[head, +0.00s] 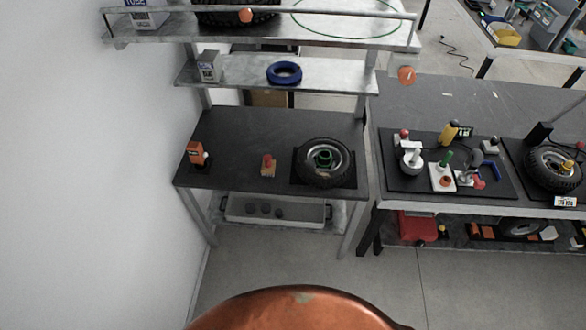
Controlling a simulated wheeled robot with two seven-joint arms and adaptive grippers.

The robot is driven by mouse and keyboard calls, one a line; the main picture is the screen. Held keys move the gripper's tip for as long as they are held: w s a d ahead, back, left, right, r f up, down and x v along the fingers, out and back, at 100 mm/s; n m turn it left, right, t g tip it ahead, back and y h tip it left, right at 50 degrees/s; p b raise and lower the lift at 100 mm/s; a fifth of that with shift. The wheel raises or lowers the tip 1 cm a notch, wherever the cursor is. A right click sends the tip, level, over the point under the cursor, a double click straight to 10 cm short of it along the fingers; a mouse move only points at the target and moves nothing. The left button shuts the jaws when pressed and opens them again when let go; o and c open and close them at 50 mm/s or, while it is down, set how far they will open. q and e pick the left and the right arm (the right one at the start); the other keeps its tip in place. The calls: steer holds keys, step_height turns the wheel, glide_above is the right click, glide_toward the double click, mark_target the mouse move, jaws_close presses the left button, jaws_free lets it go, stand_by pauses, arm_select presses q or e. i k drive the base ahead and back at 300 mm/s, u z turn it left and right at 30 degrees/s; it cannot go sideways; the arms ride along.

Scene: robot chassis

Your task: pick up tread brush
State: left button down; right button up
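I cannot surely pick out the tread brush at this size. A small item with a red top and tan base (268,166) stands on the dark left bench (240,128), left of a wheel, and may be the brush. An orange and dark item (196,154) stands at the left bench's left edge. Neither of my grippers is in view.
A wheel (312,176) lies on the left bench's right side. Shelves above hold a blue ring (284,73) and a small box (208,66). The right bench (430,105) holds several tools on a dark mat and another wheel (540,164). Grey floor (300,265) lies in front.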

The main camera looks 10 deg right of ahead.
mark_target(269, 166)
steer(key=u, duration=0.25)
steer(key=k, duration=0.4)
steer(key=z, duration=1.4)
steer(key=i, duration=1.35)
steer(key=u, duration=0.55)
